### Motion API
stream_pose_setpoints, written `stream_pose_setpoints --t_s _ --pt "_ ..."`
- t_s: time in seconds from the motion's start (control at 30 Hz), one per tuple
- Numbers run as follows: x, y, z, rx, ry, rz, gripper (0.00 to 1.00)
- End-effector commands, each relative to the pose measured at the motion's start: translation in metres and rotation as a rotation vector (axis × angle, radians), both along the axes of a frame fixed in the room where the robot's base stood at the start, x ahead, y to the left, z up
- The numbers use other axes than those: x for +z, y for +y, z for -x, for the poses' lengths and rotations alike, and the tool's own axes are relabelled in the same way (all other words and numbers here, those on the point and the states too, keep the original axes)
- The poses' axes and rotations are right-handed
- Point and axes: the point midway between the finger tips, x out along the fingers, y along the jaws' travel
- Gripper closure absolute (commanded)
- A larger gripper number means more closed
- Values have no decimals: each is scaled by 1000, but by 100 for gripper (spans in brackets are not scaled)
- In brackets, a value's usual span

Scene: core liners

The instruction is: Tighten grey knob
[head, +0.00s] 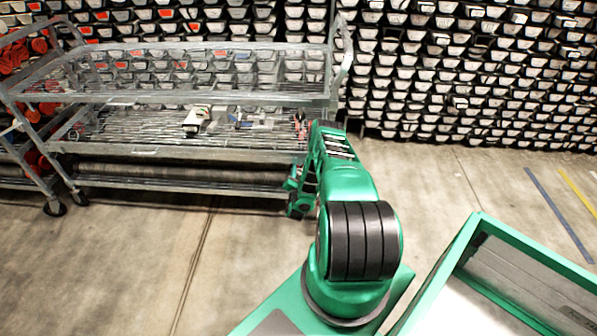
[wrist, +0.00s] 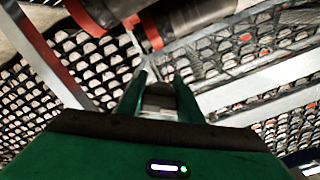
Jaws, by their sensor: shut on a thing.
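My gripper (wrist: 160,92) shows in the wrist view with its two green fingers closed around a small grey-brown piece, which looks like the grey knob (wrist: 160,101). The fingers and my gripper body hide most of the knob, so its turn position cannot be told. In the head view my arm reaches toward the right end of the metal cart, and the knob and fingertips cannot be made out there.
The metal cart (head: 200,97) has wire shelves holding a pale device (head: 195,120) and small red items (head: 299,124). Dark cylinders with red ends (wrist: 190,18) lie close beyond my fingers. Stacked core liners (head: 470,70) fill the back wall. Left foreground floor is clear.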

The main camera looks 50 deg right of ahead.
Motion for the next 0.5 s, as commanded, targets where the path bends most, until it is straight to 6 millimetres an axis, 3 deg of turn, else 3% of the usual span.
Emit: stream_pose_setpoints --t_s 0.5 --pt "-1 0 1 0 -33 -30 90"
